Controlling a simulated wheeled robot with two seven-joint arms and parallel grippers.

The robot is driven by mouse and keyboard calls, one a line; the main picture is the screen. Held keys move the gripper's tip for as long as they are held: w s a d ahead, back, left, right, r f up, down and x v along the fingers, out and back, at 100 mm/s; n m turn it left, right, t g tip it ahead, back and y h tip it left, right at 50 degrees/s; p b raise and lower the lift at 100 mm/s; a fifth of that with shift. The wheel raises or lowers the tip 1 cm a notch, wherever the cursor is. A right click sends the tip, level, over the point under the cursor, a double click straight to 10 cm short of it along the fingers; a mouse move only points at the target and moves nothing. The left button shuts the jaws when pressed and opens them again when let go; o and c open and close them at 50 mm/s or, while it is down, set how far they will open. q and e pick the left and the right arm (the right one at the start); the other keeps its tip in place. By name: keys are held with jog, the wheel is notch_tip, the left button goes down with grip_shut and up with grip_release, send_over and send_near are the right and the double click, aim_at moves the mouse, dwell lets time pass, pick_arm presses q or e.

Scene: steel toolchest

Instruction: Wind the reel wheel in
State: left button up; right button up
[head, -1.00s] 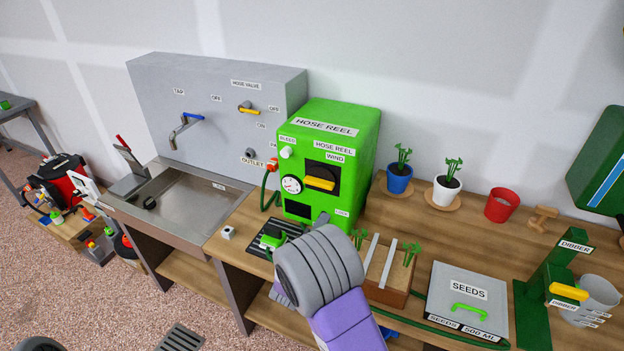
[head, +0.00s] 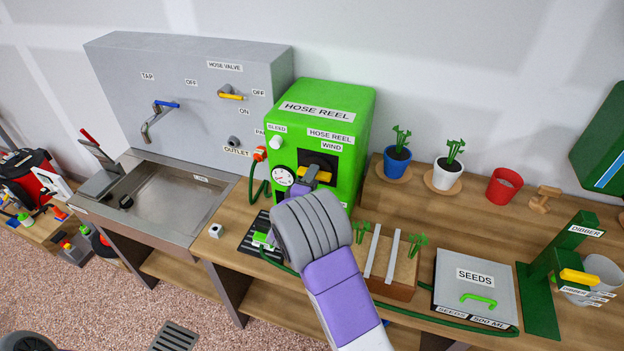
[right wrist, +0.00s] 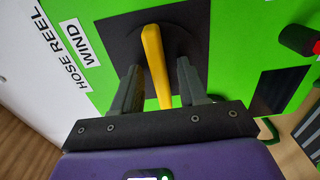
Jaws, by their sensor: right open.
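The green hose reel box (head: 348,100) stands on the bench, with a WIND label on its front. Its yellow wind handle (right wrist: 153,50) sits on a black plate (right wrist: 110,38) in the right wrist view. In the head view my right gripper (head: 312,177) is at the handle and hides most of it. In the right wrist view my right gripper (right wrist: 160,85) is open, with one finger on each side of the yellow handle. I cannot tell whether either finger touches it. My left gripper is not in view.
The gauge (head: 284,176) and a red-orange hose fitting (head: 260,154) are just left of the handle. A planter with seedlings (head: 395,288) and the seeds box (head: 474,275) lie right of my arm. The sink (head: 172,198) is at left.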

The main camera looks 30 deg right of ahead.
grip_shut()
